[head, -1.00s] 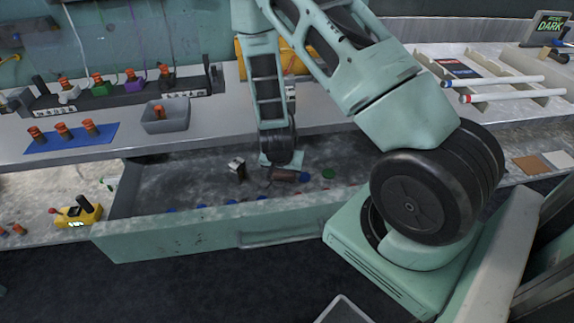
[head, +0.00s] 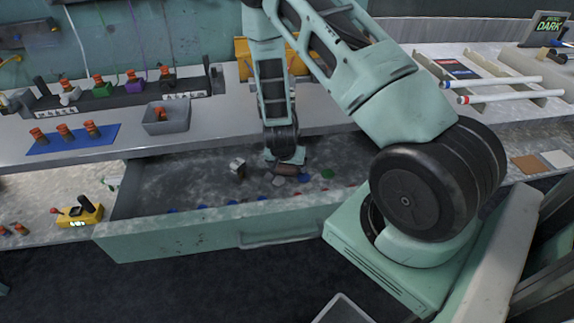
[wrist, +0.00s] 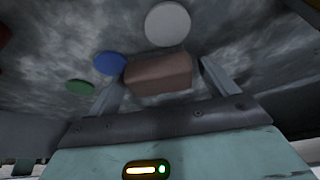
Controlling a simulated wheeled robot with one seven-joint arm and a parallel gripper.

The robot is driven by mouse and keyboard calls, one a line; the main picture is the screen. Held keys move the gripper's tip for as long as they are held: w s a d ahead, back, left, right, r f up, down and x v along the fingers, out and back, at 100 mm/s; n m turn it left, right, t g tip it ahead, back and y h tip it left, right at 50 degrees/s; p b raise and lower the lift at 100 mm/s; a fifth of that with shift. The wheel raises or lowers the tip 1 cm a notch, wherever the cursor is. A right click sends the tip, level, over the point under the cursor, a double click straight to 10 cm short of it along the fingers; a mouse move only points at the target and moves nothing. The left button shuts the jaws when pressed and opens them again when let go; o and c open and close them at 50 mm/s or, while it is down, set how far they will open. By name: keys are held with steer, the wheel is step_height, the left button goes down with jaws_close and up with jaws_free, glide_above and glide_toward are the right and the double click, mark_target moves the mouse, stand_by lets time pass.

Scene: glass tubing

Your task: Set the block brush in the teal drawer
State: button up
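The block brush (wrist: 158,73) is a brown block in the wrist view, between the two fingers of my gripper (wrist: 163,72). A narrow gap shows between it and the right finger; the left fingertip is close to or touching its side. My gripper (head: 285,160) is low inside the teal drawer (head: 180,235), which is pulled out. In the head view, the brush (head: 286,169) shows as a small brown shape just below the gripper. I cannot tell whether it rests fully on the drawer floor.
A blue disc (wrist: 109,63), a white disc (wrist: 168,24) and a green disc (wrist: 81,87) lie near the brush. A small metallic block (head: 238,167) is left of my gripper in the drawer. The counter (head: 220,122) overhangs the drawer's back. The drawer's left side has free floor.

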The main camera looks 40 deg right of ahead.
steer(key=shift+r, duration=0.25)
steer(key=v, duration=1.2)
steer(key=s+a+r+n+y, duration=0.25)
steer(key=a+r+n, duration=0.25)
steer(key=a, duration=0.6)
steer(key=s+a+r+n+y, duration=0.2)
steer(key=a+r+n+y, duration=0.3)
steer(key=a, duration=0.7)
steer(key=s+a+r+n+g+h, duration=0.1)
steer(key=s+a+r+n, duration=0.1)
steer(key=s+r+n, duration=0.2)
steer(key=s+a+r+n+g+h, duration=0.1)
steer(key=s+r+n, duration=0.4)
steer(key=s, duration=0.5)
steer(key=shift+s+a+r+g+h+p, duration=0.35)
steer(key=shift+s+a+h+p, duration=0.15)
steer(key=shift+a, duration=0.45)
steer(key=shift+w, duration=0.15)
